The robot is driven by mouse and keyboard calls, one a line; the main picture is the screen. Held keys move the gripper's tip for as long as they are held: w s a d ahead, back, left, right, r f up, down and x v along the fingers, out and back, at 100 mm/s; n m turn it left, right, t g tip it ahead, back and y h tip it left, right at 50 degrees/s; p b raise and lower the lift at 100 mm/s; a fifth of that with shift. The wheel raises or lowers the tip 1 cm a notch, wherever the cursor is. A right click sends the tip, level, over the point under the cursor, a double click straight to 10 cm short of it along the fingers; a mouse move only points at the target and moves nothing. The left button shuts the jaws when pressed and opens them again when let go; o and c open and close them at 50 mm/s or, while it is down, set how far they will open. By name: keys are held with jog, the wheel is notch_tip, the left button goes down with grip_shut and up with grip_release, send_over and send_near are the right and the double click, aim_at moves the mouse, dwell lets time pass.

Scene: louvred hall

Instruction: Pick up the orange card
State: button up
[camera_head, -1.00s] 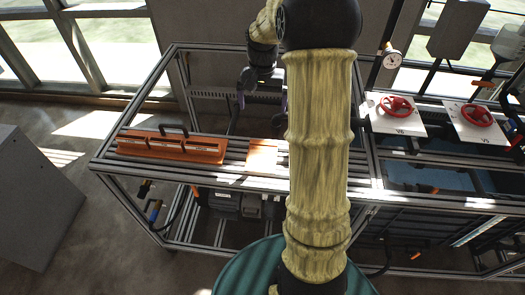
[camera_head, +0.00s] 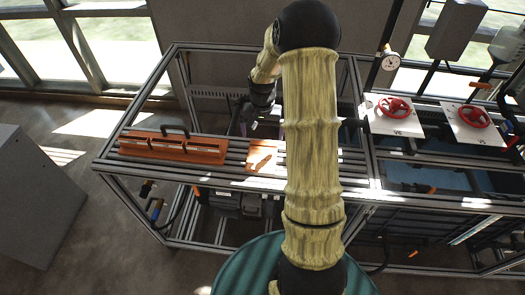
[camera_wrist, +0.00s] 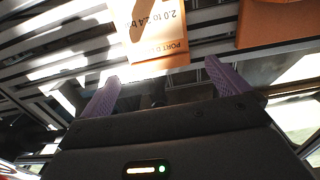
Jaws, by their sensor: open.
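The orange card (camera_head: 266,158) lies on the slatted bench top, to the right of the orange rack, with a dark shadow across it. In the wrist view the card (camera_wrist: 150,32) shows at the top, its printed text upside down. My gripper (camera_wrist: 160,86) is open, with its two purple fingers spread and nothing between them. The card's near edge is just beyond the fingertips, apart from them. In the head view my gripper (camera_head: 257,128) is behind the card and partly hidden by my arm.
The orange rack (camera_head: 172,148) with a dark handle and several labelled slots stands left of the card; an orange block edge (camera_wrist: 275,22) shows in the wrist view. Red valve wheels (camera_head: 394,107) on white plates are at the right. Metal frame rails (camera_head: 170,95) surround the bench.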

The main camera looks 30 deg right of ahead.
aim_at(263, 148)
jog(key=shift+f, duration=0.25)
jog(key=shift+s+f+p, duration=0.15)
jog(key=shift+f+p, duration=0.8)
jog(key=shift+f, duration=1.65)
jog(key=c, duration=0.7)
